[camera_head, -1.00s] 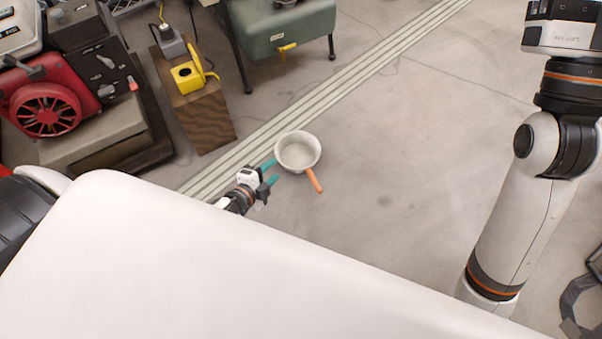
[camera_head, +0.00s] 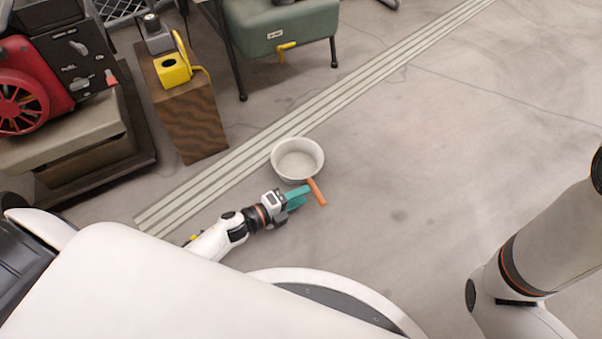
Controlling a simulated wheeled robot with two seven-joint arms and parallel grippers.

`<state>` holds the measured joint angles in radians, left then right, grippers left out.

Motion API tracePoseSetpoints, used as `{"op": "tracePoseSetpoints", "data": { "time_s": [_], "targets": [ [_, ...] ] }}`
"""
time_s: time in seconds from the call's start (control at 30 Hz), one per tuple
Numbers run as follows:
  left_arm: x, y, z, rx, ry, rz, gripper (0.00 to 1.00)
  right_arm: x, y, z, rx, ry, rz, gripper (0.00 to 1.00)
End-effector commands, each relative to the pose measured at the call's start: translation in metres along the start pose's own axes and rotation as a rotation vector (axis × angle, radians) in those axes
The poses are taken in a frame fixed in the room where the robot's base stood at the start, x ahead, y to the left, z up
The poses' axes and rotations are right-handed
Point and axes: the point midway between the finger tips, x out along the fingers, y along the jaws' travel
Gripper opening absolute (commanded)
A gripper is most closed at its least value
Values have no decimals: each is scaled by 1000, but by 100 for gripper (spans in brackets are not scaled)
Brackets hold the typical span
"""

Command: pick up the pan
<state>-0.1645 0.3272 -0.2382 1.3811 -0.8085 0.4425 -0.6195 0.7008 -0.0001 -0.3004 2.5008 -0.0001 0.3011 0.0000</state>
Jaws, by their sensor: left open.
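The pan (camera_head: 298,161) is a white, round, empty pan with an orange handle (camera_head: 317,192). It stands upright on the grey floor near the middle of the picture, its handle pointing down and to the right. My left gripper (camera_head: 301,195), with teal fingers, reaches in from the lower left, and its fingertips are right beside the handle. The jaws are open; whether a finger touches the handle I cannot tell. My right arm (camera_head: 560,235) shows at the right edge, and its gripper is out of view.
A wooden block (camera_head: 187,112) with a yellow item (camera_head: 172,68) on it stands at the upper left, beside red machinery (camera_head: 25,85). A green tank (camera_head: 280,28) on legs stands behind the pan. Pale floor strips (camera_head: 230,165) run past the pan. The floor to the right is clear.

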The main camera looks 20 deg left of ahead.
Motion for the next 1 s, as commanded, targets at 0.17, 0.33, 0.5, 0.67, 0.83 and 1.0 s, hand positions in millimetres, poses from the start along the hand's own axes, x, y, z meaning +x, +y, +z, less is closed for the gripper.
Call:
{"op": "tracePoseSetpoints", "data": {
  "time_s": [0.17, 0.33, 0.5, 0.67, 0.83, 1.0],
  "targets": [
    [14, -1, 0, 2, 0, 2, 40, -12, 2, 4, 0, 1, 0, 36],
    [38, 1, 0, 3, 0, 2, 40, -30, 6, 10, 0, 1, 0, 36],
    [54, 3, 1, 1, 0, 1, 40, -36, 7, 12, 0, 1, 1, 36],
    [54, 4, 1, -1, 1, -1, 40, -34, 7, 12, 0, 1, 1, 36],
    [54, 4, 1, -1, 1, -1, 26, -34, 7, 12, 0, 1, 1, 36],
    [54, 4, 1, -1, 1, 0, 0, -34, 7, 12, 0, 1, 1, 36]
  ]
}}
